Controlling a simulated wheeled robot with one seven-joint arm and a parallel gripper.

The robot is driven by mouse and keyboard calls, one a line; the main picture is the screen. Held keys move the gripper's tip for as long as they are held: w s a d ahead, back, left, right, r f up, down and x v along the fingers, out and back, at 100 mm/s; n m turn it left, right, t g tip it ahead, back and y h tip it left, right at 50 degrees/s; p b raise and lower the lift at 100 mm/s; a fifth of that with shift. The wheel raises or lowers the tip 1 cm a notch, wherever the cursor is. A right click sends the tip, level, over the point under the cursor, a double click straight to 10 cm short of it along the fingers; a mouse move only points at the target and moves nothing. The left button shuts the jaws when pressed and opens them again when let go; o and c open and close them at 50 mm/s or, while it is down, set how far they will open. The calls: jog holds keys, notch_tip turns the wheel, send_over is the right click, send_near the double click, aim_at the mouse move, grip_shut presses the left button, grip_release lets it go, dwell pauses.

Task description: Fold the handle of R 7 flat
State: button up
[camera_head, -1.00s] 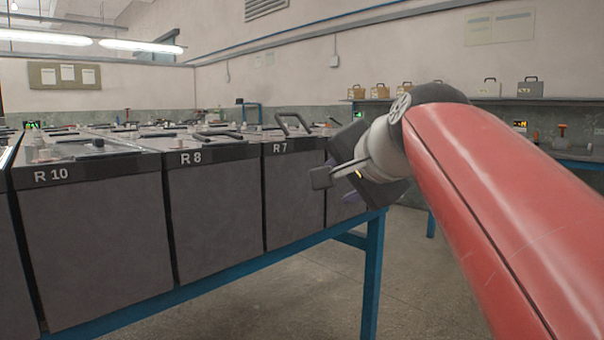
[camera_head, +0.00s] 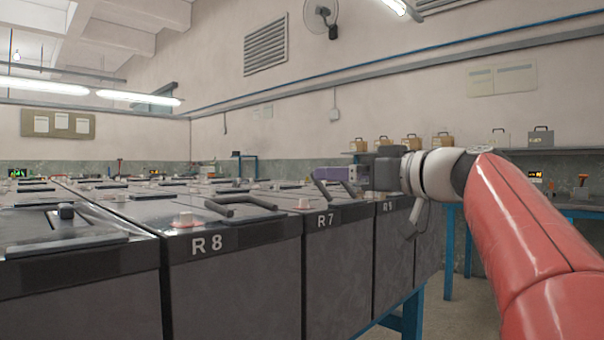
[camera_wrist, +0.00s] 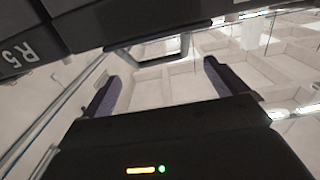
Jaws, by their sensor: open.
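The R 7 battery (camera_head: 340,265) is a dark grey case with a black labelled top edge, in the row beyond R 8. Its black handle (camera_head: 321,187) stands raised and tilted above the lid in the head view, partly overlapped by my gripper. My gripper (camera_head: 332,173) is just above and right of that handle, its purple fingers pointing left; I cannot tell whether they touch it. In the wrist view, the two fingers of my gripper (camera_wrist: 160,85) are spread apart with nothing clearly held between them.
R 8 (camera_head: 235,280) stands in front, its handle (camera_head: 240,206) lying low over the lid. A battery marked R 5 (camera_wrist: 25,50) crosses the wrist view's upper left. More batteries fill the rows behind. A blue stand (camera_head: 412,312) supports the row; open floor lies to its right.

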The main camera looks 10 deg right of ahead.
jog(key=p, duration=0.1)
send_over(312, 200)
jog(key=shift+s+d, duration=0.35)
jog(key=c, duration=1)
jog(key=p, duration=0.2)
jog(key=shift+w+a+r+g+h+p, duration=0.1)
jog(key=shift+w+a+g+h+p, duration=0.1)
jog(key=shift+g+h+p, duration=0.15)
jog(key=shift+w+f+g+h+p, duration=0.1)
jog(key=shift+f+g+h+p, duration=0.15)
jog(key=shift+g+p, duration=0.35)
jog(key=p, duration=0.1)
jog(key=f+g+h+p, duration=0.1)
jog(key=shift+w+a+p, duration=0.15)
jog(key=shift+w+p, duration=0.05)
jog(key=shift+p, duration=0.1)
jog(key=shift+f+g+h+p, duration=0.35)
jog(key=shift+f+g, duration=0.2)
jog(key=shift+f, duration=0.2)
